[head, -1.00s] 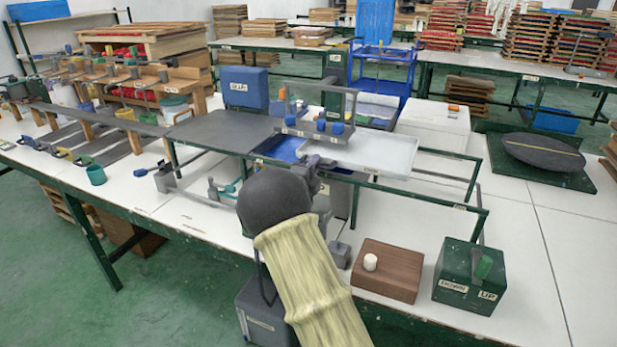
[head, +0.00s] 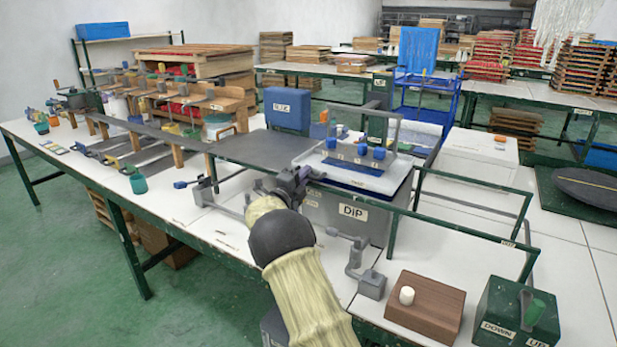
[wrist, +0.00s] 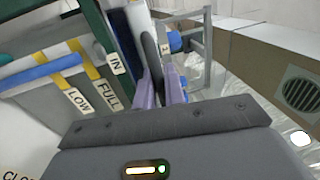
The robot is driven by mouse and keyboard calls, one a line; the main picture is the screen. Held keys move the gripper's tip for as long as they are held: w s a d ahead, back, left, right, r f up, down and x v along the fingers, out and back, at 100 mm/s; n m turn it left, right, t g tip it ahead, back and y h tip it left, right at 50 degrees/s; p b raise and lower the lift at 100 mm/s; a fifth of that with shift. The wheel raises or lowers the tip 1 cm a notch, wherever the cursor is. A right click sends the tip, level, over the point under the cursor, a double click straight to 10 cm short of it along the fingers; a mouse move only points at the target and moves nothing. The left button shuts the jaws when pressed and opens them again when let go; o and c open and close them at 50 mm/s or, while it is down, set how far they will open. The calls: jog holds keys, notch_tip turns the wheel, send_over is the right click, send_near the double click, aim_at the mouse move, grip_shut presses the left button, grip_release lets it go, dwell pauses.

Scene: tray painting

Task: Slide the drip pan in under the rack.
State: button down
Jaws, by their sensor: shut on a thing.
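The drip pan (head: 405,183) is a shallow white tray lying above the grey tank marked DIP (head: 345,222). In the head view it lies under the rack (head: 396,125), a grey frame with several blue knobs, and its rim shows around the dark blue part below the knobs. My gripper (head: 300,176) is at the pan's near left side. The rack also shows in the wrist view (wrist: 206,45).
Green rails (head: 455,226) run right of the tank. A grey plate (head: 258,149) lies to its left, with a blue box (head: 287,108) behind. A wooden block (head: 425,307) and a green DOWN/UP box (head: 515,312) stand at the front right.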

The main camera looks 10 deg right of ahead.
jog(key=shift+w+r, duration=0.1)
jog(key=shift+w, duration=0.05)
jog(key=c, duration=1.7)
grip_release()
jog(key=shift+o, duration=0.5)
jog(key=shift+w+a, duration=0.1)
jog(key=shift+a, duration=0.1)
jog(key=v, duration=1.7)
jog(key=shift+s+f+b, duration=0.25)
jog(key=shift+s+b, duration=0.05)
